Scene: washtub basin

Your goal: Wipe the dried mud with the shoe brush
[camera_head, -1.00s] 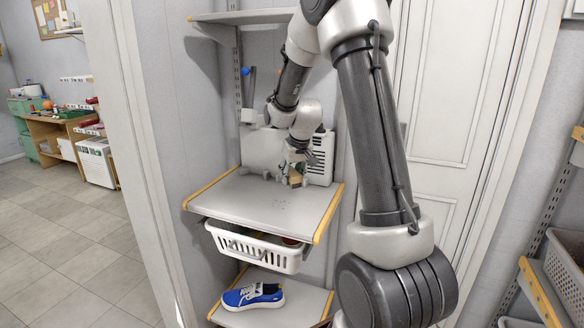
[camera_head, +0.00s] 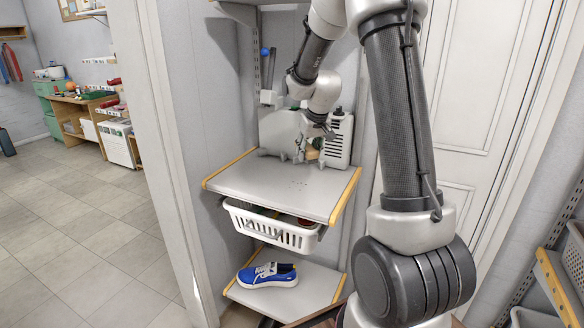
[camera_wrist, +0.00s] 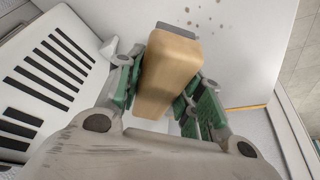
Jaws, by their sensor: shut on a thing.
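My gripper (camera_head: 312,145) is over the back right part of the grey shelf top (camera_head: 250,182). It is shut on the shoe brush (camera_wrist: 170,75), a tan wooden block with a grey bristle end, held between the green finger pads in the wrist view. The brush also shows small in the head view (camera_head: 313,154). The dried mud (camera_head: 298,184) is a patch of small dark specks on the shelf top, in front of the gripper. Some specks show past the brush's bristle end in the wrist view (camera_wrist: 200,14). The brush looks apart from these specks.
A white slotted panel (camera_head: 339,140) stands close to the gripper at the shelf's back right. A white basket (camera_head: 270,229) hangs under the shelf top. A blue shoe (camera_head: 268,275) sits on the lower shelf. The front and left of the shelf top are clear.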

